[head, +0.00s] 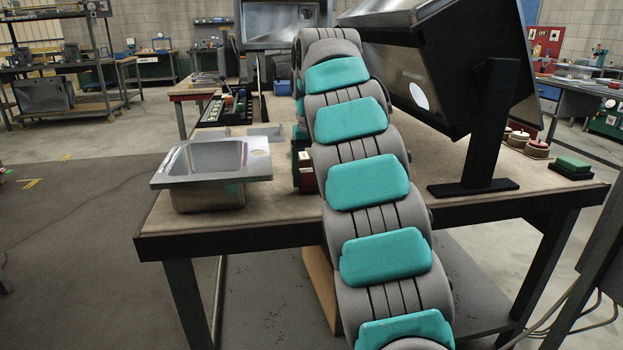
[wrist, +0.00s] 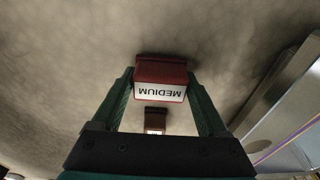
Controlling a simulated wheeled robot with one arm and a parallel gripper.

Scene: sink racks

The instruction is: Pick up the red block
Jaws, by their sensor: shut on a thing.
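The red block (wrist: 161,70) shows in the wrist view between the two green fingers of my gripper (wrist: 161,85). It has a white face with the word MEDIUM, upside down in the picture. The fingers are shut on its two sides. In the head view a part of the red block (head: 307,180) shows beside my arm, at the tabletop; my arm hides most of it and most of my gripper. I cannot tell whether the block touches the table.
A metal sink (head: 212,170) stands left on the workbench (head: 280,208). A large dark-framed panel (head: 440,80) on a stand is at right, with a green block (head: 572,164) farther right.

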